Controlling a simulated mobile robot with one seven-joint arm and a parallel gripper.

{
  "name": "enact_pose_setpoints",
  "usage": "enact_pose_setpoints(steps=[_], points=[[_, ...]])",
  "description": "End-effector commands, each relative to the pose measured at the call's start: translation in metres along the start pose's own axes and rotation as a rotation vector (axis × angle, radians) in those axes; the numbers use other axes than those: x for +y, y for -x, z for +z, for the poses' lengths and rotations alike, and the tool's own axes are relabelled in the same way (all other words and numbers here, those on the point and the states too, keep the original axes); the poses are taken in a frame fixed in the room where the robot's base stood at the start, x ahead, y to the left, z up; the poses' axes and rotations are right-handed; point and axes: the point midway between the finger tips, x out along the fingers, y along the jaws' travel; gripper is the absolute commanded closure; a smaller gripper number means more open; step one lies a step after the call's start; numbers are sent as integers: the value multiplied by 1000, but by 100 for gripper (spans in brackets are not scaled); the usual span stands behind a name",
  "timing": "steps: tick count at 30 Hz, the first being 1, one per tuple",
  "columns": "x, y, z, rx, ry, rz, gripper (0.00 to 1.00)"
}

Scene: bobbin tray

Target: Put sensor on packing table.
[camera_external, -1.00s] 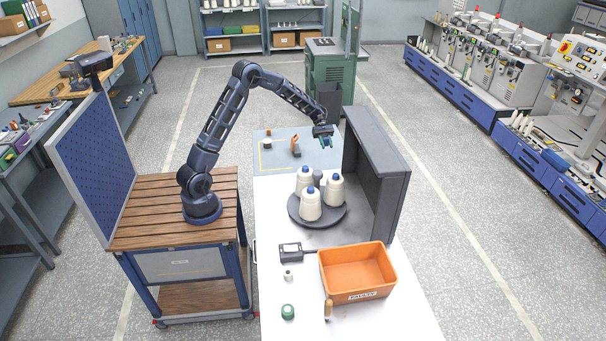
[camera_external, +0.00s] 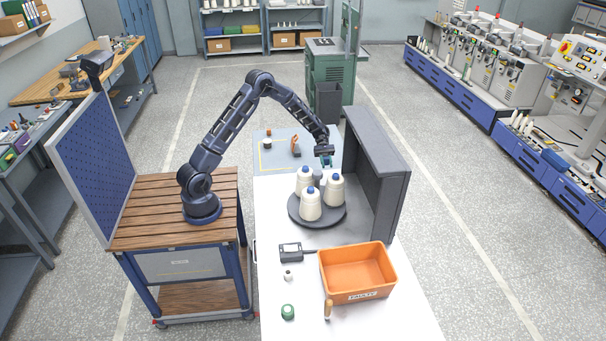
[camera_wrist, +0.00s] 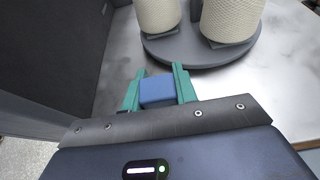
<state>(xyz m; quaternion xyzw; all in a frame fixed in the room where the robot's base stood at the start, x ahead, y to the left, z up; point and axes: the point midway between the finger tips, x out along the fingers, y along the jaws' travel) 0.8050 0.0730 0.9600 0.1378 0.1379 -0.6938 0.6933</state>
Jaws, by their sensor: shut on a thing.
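My gripper (camera_external: 326,162) is over the far part of the long white table (camera_external: 270,215), behind the bobbin stand and left of the tall grey panel. In the wrist view its teal fingers (camera_wrist: 160,88) are shut on a small blue block (camera_wrist: 158,91), held between the tips. I take this block for the sensor, but its details do not show. The block is hard to make out in the external view. The table's pale top also shows in the wrist view (camera_wrist: 285,55).
A round dark stand (camera_external: 338,216) holds cream bobbins (camera_external: 311,205) close to my gripper. The grey panel (camera_external: 382,165) stands on its right. A blue-grey mat (camera_external: 275,162) with small items covers the far end. An orange bin (camera_external: 355,273) and a dark device (camera_external: 290,252) are nearer.

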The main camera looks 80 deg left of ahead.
Motion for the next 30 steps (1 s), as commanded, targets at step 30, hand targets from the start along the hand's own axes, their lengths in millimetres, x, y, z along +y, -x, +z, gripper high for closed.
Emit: enact_pose_setpoints(steps=[30], points=[[0, -32, -78, 1, -1, 1, 94]])
